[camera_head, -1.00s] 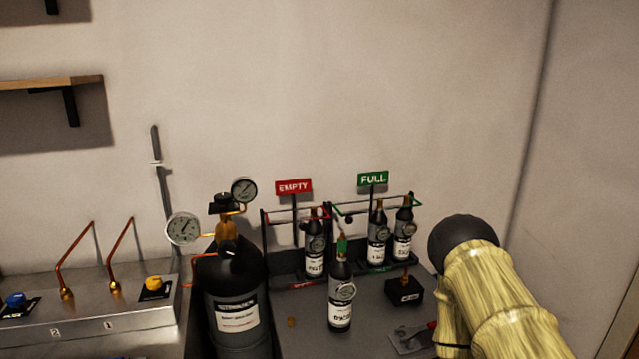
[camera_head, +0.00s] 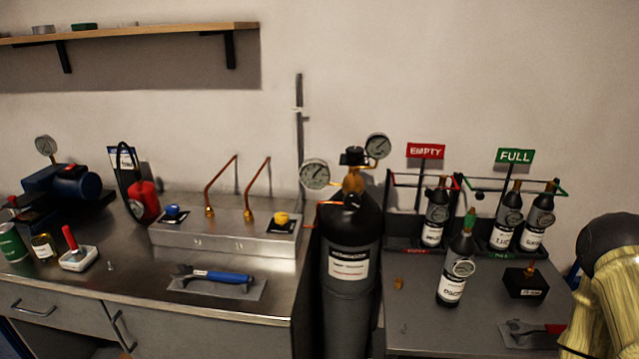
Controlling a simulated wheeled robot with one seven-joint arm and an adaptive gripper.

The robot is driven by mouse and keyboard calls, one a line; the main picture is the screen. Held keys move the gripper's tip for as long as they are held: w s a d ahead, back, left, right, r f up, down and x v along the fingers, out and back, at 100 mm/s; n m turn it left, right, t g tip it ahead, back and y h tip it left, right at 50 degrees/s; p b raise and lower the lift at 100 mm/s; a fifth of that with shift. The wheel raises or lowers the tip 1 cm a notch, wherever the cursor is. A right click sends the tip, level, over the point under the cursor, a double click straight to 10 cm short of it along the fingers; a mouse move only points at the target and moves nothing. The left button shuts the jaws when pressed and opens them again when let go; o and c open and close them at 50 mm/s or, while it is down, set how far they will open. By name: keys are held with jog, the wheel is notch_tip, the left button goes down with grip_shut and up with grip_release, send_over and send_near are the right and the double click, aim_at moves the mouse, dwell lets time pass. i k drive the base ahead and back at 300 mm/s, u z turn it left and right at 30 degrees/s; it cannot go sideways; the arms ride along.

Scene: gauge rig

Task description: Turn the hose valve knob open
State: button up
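A metal manifold box (camera_head: 225,243) on the left bench carries a blue knob (camera_head: 172,211) and a yellow knob (camera_head: 281,218), each on a dark plate. Two bent copper tubes rise between them. A large dark cylinder (camera_head: 349,290) stands right of the box, with a brass regulator (camera_head: 353,182), a black knob (camera_head: 353,156) on top and two round gauges (camera_head: 315,173) (camera_head: 377,146). I cannot tell which knob is the hose valve knob, or how far any is turned. Part of my arm shows at the right edge; my gripper is not in view.
A blue-handled wrench (camera_head: 215,277) lies before the manifold. Small bottles stand in racks under the EMPTY sign (camera_head: 425,151) and FULL sign (camera_head: 514,156); another bottle (camera_head: 456,271) stands in front. A red-handled tool (camera_head: 535,332) lies front right. A blue machine (camera_head: 65,187) sits far left.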

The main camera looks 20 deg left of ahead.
aim_at(172, 210)
jog(key=u, duration=1.3)
